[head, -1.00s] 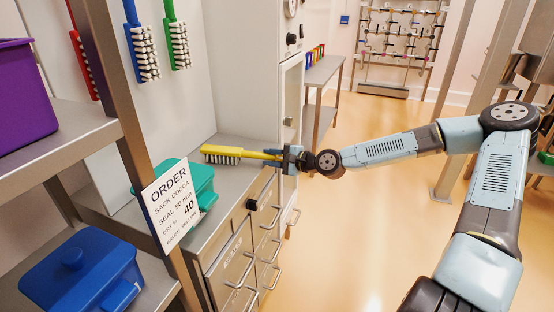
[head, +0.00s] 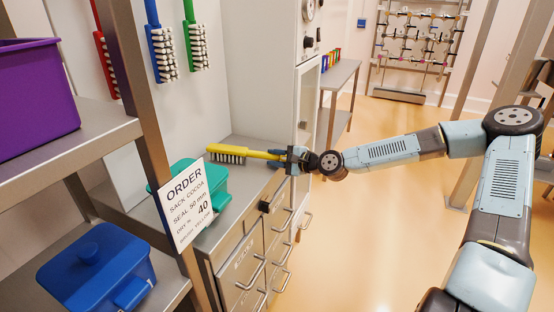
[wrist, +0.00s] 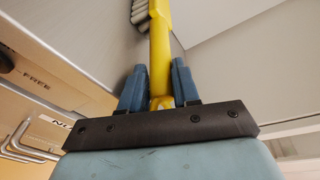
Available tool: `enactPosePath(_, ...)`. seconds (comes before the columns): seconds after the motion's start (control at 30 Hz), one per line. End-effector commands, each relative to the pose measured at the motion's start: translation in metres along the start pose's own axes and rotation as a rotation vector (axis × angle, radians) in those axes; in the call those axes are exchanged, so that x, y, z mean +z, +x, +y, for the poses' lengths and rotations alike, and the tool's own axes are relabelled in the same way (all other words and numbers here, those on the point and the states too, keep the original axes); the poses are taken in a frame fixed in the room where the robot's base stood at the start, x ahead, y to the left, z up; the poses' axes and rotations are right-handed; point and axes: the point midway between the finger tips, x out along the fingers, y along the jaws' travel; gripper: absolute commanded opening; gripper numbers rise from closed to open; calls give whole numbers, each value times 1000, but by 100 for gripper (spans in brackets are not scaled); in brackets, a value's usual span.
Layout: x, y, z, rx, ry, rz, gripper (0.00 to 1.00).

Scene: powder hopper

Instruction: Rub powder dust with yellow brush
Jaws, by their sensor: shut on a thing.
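The yellow brush (head: 243,154) is in my gripper (head: 289,158), over the grey counter by the wall in the head view. Its pale, dark-shadowed bristles face down, and its head points left, away from my arm. In the wrist view my gripper (wrist: 160,88) has its blue fingers on both sides of the yellow handle (wrist: 160,55), and the bristle head (wrist: 140,10) is at the top edge. I cannot tell whether the bristles touch the counter. No powder dust can be made out.
Red, blue (head: 162,50) and green (head: 196,42) brushes hang on the wall. A teal tub (head: 205,178) stands on the counter behind an order card (head: 188,205) naming a yellow brush. A shelf post (head: 150,120) stands in front. Drawers with handles (head: 252,270) are below. Open floor lies right.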

Motion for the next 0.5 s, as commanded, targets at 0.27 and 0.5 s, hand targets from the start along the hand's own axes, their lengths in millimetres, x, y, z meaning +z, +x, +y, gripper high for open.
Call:
enactPosePath(0.27, 8, -4, -19, -1, -2, 1, 0)
enactPosePath(0.5, 16, -7, -36, -2, -1, 1, 0)
